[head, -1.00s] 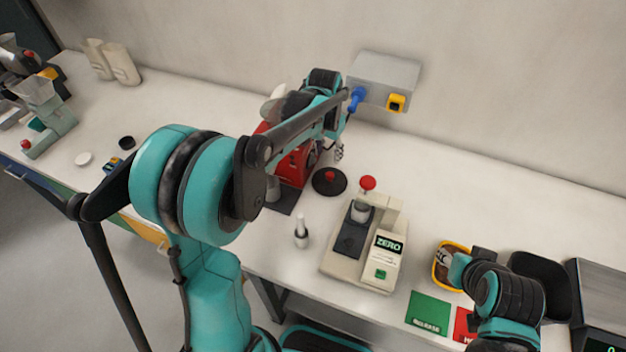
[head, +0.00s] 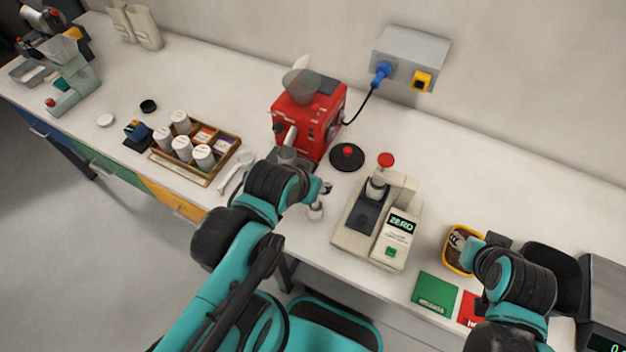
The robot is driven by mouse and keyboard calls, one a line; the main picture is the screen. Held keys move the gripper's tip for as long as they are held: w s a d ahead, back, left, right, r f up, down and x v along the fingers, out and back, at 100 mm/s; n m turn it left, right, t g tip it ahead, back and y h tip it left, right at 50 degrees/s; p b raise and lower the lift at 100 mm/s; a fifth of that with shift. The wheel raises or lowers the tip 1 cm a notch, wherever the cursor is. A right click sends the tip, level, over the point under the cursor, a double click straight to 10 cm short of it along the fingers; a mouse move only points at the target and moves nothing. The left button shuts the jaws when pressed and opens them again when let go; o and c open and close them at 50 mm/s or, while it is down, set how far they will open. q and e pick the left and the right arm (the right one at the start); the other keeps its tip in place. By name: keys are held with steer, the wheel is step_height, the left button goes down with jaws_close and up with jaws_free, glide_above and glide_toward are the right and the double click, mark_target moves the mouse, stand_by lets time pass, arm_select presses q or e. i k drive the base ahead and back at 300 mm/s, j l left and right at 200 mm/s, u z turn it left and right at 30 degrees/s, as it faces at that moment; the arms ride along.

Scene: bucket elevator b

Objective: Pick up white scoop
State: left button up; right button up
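The white scoop (head: 236,171) lies on the white worktop in the head view, just right of the wooden tray. Its lower end is close to the worktop's front edge. My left gripper (head: 325,188) is to the right of the scoop, in front of the red grinder and apart from the scoop. Its fingers are small and partly hidden by my wrist, so their opening is unclear. My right gripper (head: 482,246) is far right, by the yellow-rimmed tub (head: 460,254). My wrist hides part of it, and its grip is unclear.
The wooden tray (head: 163,156) holds several white-lidded jars. The red grinder (head: 301,119) stands behind my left gripper, with a black disc (head: 347,156) beside it. A beige ZERO machine (head: 385,225) stands right of it. Bare worktop lies behind the tray.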

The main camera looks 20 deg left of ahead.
mark_target(245, 158)
steer(key=k+u, duration=0.1)
steer(key=k, duration=0.4)
steer(key=u, duration=1.2)
